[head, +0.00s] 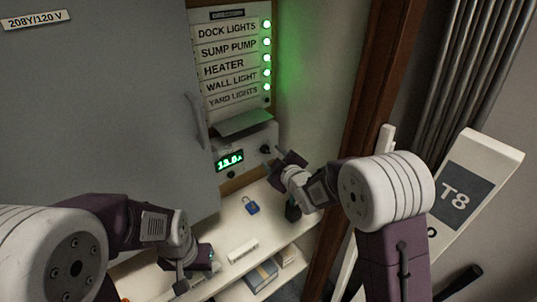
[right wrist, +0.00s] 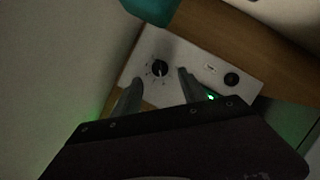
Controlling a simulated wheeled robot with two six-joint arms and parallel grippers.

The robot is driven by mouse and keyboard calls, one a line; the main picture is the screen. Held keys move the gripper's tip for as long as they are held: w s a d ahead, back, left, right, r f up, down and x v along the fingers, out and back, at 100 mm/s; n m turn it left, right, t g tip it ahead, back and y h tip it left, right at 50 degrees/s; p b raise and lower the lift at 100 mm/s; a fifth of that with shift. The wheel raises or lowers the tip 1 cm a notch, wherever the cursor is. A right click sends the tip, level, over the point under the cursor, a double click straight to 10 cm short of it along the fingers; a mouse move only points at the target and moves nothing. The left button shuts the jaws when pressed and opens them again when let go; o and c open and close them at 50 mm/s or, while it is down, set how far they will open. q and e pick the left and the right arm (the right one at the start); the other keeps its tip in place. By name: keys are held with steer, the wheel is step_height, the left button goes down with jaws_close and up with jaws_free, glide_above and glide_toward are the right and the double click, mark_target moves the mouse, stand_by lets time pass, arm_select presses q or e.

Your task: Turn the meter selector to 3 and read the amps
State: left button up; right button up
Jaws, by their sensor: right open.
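The meter is a pale panel (head: 245,150) below the row of labelled lights. Its green display (head: 230,160) seems to read about 13.0, but the digits are blurred. The black selector knob (head: 265,149) is at the panel's right end. In the right wrist view the selector knob (right wrist: 159,69) has marks around it, too small to read. My right gripper (right wrist: 160,76) is open, its fingertips on either side of the knob in the picture; I cannot tell whether they touch it. My left gripper (head: 196,268) is low by the shelf, its fingers unclear.
A second black knob (right wrist: 232,79) sits on the same panel. A large grey cabinet door (head: 110,110) stands at left. A blue padlock (head: 251,206) lies on the white shelf (head: 225,225).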

mark_target(267, 152)
steer(key=x, duration=0.5)
steer(key=shift+c, duration=0.3)
jaws_close()
steer(key=shift+p, duration=0.3)
